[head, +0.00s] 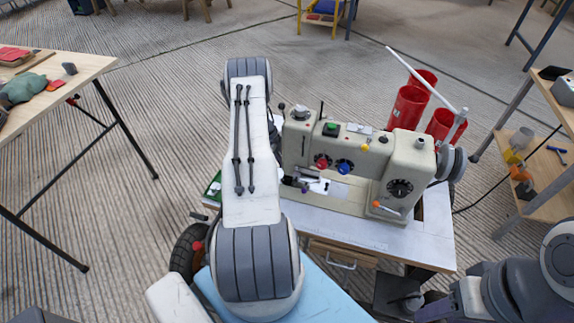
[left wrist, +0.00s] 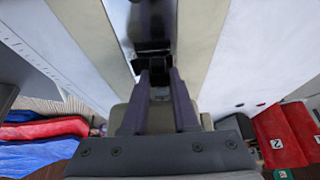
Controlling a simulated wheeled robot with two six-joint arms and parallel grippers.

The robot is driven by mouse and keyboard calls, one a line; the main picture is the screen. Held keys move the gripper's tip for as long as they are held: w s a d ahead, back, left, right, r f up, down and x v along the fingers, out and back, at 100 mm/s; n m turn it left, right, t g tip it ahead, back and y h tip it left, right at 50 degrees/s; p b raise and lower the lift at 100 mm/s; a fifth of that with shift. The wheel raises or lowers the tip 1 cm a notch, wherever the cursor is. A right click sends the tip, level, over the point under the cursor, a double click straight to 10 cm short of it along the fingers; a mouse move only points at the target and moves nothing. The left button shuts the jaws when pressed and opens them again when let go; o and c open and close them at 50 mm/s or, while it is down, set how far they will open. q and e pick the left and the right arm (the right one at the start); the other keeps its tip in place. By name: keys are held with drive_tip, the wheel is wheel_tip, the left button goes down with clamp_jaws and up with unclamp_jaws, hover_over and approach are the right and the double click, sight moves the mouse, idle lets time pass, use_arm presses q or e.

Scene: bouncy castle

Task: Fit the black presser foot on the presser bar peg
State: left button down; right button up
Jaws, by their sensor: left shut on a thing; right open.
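The cream sewing machine (head: 400,160) stands on a white-topped table. My left arm crosses the middle of the head view and hides the machine's left end. My left gripper (left wrist: 155,75) has its dark fingers shut on the small black presser foot (left wrist: 154,64), which shows between the fingertips in the left wrist view. A dark part of the machine is just beyond it; I cannot tell whether they touch. The presser bar peg cannot be made out. My right gripper (head: 428,304) is open and empty at the lower right, in front of the table and away from the machine.
Red cups (head: 408,106) and a white rod stand behind the machine. A small drawer (head: 340,258) is under the tabletop (head: 425,240). A wooden table (head: 60,75) is at the left and a shelf unit (head: 545,185) at the right.

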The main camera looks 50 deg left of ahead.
use_arm(q)
drive_tip(key=shift+s+a, duration=0.2)
drive_tip(key=shift+a, duration=0.2)
idle(0.4)
drive_tip(key=shift+p, duration=0.3)
drive_tip(key=shift+w+d, duration=0.35)
drive_tip(key=shift+d, duration=0.3)
idle(0.5)
drive_tip(key=shift+s+a, duration=0.15)
drive_tip(key=shift+a, duration=0.1)
drive_tip(key=shift+s+a, duration=0.2)
drive_tip(key=shift+a, duration=0.2)
idle(0.6)
drive_tip(key=shift+p, duration=0.4)
drive_tip(key=shift+w+d, duration=0.3)
drive_tip(key=shift+d, duration=0.35)
drive_tip(key=shift+s+a, duration=0.1)
drive_tip(key=shift+a, duration=0.2)
idle(0.4)
drive_tip(key=shift+s+a, duration=0.2)
drive_tip(key=shift+a, duration=0.15)
idle(0.5)
